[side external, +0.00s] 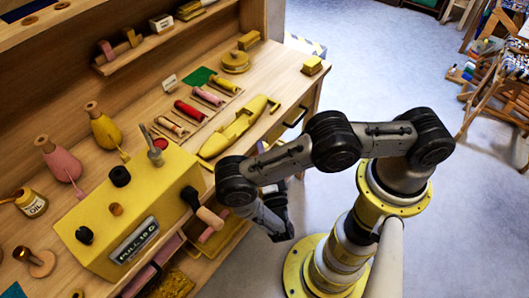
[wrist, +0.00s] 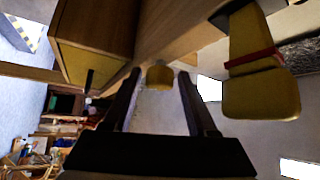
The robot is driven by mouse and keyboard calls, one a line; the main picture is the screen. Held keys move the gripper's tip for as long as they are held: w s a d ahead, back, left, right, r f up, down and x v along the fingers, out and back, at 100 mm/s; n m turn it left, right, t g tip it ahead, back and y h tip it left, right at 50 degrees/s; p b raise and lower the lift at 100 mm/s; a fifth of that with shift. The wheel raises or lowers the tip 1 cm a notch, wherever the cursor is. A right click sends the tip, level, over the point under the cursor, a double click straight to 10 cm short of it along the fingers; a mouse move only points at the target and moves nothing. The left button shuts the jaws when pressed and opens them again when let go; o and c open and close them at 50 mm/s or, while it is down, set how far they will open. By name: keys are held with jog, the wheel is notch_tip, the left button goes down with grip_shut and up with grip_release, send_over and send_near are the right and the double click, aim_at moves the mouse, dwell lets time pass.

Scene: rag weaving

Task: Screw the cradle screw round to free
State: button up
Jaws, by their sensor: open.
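My gripper (wrist: 158,77) is open and empty in the wrist view, with its two dark fingers apart. A small yellow knob (wrist: 160,75) shows between the fingertips, beyond them and not gripped; I cannot tell whether it is the cradle screw. In the side external view my gripper is beside the bench's front edge, partly hidden by my arm. The yellow machine box (side external: 128,212) carries several knobs on top and a dark crank with a wooden handle (side external: 210,216) at its right end. No part is clearly marked as the cradle screw.
A yellow boat-shaped shuttle (side external: 235,128) and a row of coloured rolls (side external: 190,110) lie on the bench. The floor (side external: 370,60) behind my arm is clear.

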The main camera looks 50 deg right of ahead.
jog(key=m+g, duration=0.3)
jog(key=shift+a+r+m+y, duration=0.1)
jog(key=shift+r+m+y, duration=0.2)
jog(key=shift+y, duration=0.1)
jog(key=shift+m+g+y, duration=0.4)
jog(key=shift+m, duration=0.2)
jog(key=shift+r+m+g+y, duration=0.2)
jog(key=shift+m+g+y, duration=0.4)
jog(key=shift+m+y, duration=0.25)
jog(key=shift+m+g+y, duration=0.4)
jog(key=shift+m+y, duration=0.35)
jog(key=shift+m, duration=0.1)
grip_shut()
